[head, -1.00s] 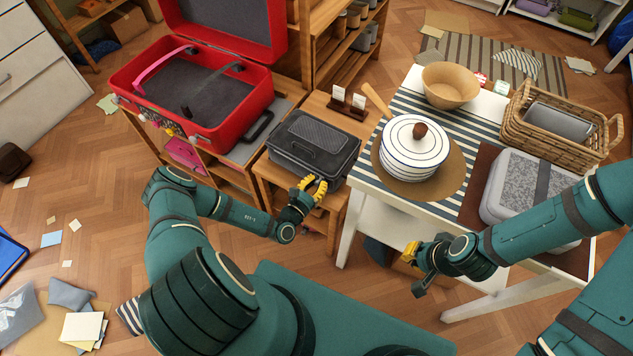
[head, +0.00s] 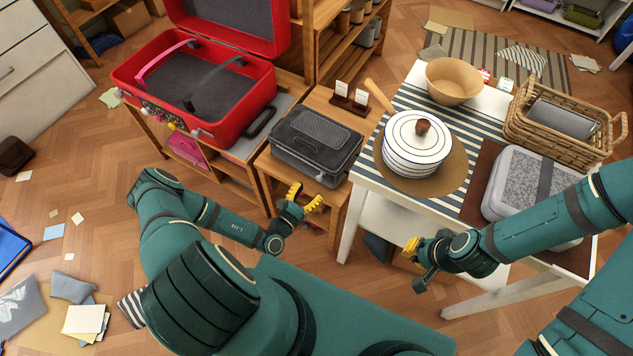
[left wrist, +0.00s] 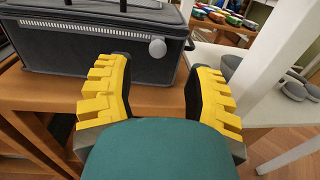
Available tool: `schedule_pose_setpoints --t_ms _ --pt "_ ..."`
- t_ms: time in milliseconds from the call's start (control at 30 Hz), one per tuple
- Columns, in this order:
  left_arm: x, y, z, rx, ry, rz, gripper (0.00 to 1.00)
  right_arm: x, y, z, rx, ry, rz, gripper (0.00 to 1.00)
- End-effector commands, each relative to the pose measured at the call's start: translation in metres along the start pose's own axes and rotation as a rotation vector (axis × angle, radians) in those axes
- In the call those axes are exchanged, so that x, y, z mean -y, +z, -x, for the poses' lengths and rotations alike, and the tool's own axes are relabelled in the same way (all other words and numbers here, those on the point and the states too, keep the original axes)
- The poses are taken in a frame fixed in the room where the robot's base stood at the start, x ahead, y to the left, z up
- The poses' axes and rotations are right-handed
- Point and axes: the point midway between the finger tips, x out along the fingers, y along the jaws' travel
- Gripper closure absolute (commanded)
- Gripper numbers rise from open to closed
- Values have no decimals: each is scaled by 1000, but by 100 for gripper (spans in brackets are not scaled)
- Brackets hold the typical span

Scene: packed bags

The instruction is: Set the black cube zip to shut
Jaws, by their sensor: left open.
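The black cube (head: 314,147) is a dark case on a small wooden stand between the red suitcase and the white table. In the left wrist view its front side (left wrist: 95,48) fills the top, with a pale zip line along the upper edge and a round grey knob (left wrist: 157,48) on the front. My left gripper (head: 306,196) is open and empty, just in front of the case and apart from it; its yellow fingers (left wrist: 156,95) spread below the knob. My right gripper (head: 412,246) hangs beside the white table, away from the case; its finger opening is too small to tell.
An open red suitcase (head: 232,126) stands left of the case. A card holder (head: 349,104) is behind it.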

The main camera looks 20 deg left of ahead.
Motion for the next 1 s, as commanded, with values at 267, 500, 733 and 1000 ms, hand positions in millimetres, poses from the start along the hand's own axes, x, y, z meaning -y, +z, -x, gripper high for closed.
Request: schedule_pose_setpoints --t_ms 267,500,733,1000 --pt "0 0 46 -1 1 0 47 0 0 0 0 0 0 100" --pt "0 0 58 1 0 0 47 0 0 0 0 0 0 100" --pt "0 0 58 1 0 0 47 0 0 0 0 0 0 100" --pt "0 0 57 1 -2 0 47 0 0 0 0 0 0 100"
